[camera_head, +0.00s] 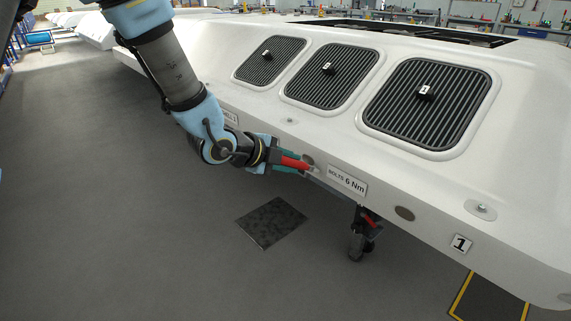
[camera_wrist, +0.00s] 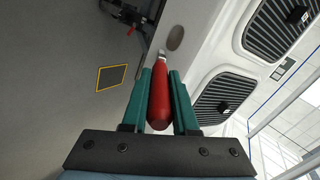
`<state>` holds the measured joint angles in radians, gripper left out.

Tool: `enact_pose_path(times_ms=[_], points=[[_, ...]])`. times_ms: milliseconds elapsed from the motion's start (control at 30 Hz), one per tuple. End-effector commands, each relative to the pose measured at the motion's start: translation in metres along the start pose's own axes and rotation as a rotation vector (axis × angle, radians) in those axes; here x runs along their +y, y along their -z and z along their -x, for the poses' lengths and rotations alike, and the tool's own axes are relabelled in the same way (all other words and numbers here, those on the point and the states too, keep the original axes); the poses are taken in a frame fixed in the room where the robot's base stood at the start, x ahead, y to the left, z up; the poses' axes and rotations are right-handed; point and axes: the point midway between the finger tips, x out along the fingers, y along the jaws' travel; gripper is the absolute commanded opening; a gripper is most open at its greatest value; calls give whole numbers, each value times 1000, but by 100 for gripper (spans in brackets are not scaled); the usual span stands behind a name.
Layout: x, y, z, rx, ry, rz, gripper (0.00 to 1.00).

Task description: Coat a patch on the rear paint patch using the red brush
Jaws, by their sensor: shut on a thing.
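My gripper (camera_head: 293,163) is shut on the red brush (camera_head: 296,163), whose handle lies between the green fingers in the wrist view (camera_wrist: 160,95). The brush's pale tip points away from the fingers towards the side of the white body. A dark grey round paint patch (camera_head: 308,160) sits on that side wall, right by the brush tip. Whether the tip touches it cannot be told. Another grey oval patch (camera_head: 404,214) lies further right, past the "BOLTS 6 Nm" label. In the wrist view, one grey oval patch (camera_wrist: 175,37) shows just beyond the brush tip.
The large white body (camera_head: 335,115) carries three ribbed dark vents (camera_head: 427,105) on its sloping top. A label reading "BOLTS 6 Nm" (camera_head: 347,180) is on its side. A castor wheel (camera_head: 357,245) stands below. A dark floor mat (camera_head: 271,222) lies on open grey floor.

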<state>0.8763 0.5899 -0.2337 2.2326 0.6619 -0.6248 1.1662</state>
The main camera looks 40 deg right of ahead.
Motion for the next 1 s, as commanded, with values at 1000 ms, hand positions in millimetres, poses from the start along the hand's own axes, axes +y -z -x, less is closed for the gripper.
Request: enact_pose_path(times_ms=[1000], points=[[-26, -42, 5, -1, 5, 1, 0]])
